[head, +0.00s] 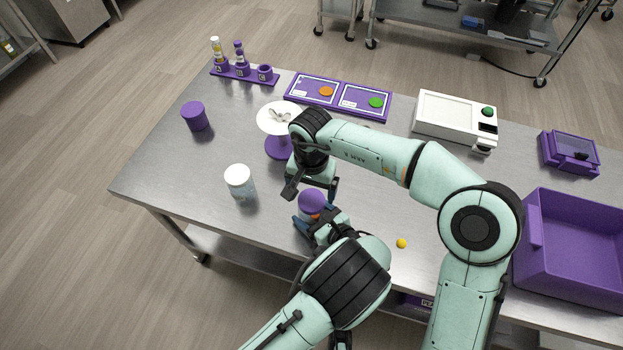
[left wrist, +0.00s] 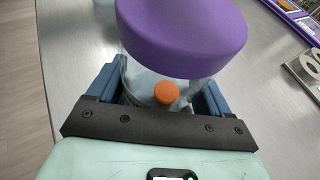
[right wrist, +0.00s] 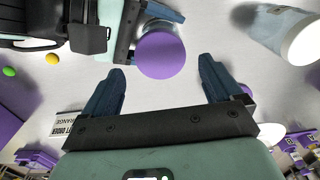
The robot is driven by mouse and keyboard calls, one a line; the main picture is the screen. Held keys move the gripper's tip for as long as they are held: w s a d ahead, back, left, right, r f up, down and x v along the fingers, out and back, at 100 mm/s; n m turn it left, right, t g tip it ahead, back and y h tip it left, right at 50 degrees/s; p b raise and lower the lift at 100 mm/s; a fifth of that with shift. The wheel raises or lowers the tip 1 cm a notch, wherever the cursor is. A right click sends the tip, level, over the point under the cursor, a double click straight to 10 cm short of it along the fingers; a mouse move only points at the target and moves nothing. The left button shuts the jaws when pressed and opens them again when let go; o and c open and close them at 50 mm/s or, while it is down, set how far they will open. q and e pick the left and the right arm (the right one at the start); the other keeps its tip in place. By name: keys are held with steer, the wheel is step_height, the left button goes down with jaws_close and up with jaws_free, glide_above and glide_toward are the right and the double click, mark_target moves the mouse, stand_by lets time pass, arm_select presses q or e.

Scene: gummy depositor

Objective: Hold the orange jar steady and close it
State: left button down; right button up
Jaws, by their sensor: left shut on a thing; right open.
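The orange jar is a clear jar (left wrist: 140,80) with an orange gummy (left wrist: 166,93) inside. Its wide purple lid (left wrist: 185,35) is over the mouth; I cannot tell if it is fully seated. The lid also shows in the head view (head: 312,200) and the right wrist view (right wrist: 161,55). My left gripper (head: 318,228) is shut around the jar's body, with a blue finger on each side in the left wrist view. My right gripper (head: 312,186) is open by the lid. In the right wrist view the lid lies beyond its fingertips (right wrist: 162,75), with nothing between them.
A white-lidded jar (head: 239,180) stands to the left and a purple cylinder (head: 194,117) farther back. A purple stand with a white top (head: 278,118) is behind my right gripper. A yellow ball (head: 401,243) lies to the right. A large purple bin (head: 535,232) is at far right.

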mark_target(311, 200)
steer(key=shift+f, duration=2.05)
steer(key=shift+c, duration=0.3)
steer(key=c, duration=1)
steer(key=m, duration=0.5)
steer(key=shift+m, duration=0.3)
steer(key=m, duration=1.8)
steer(key=shift+m, duration=0.4)
steer(key=o, duration=1.1)
steer(key=shift+o, duration=0.2)
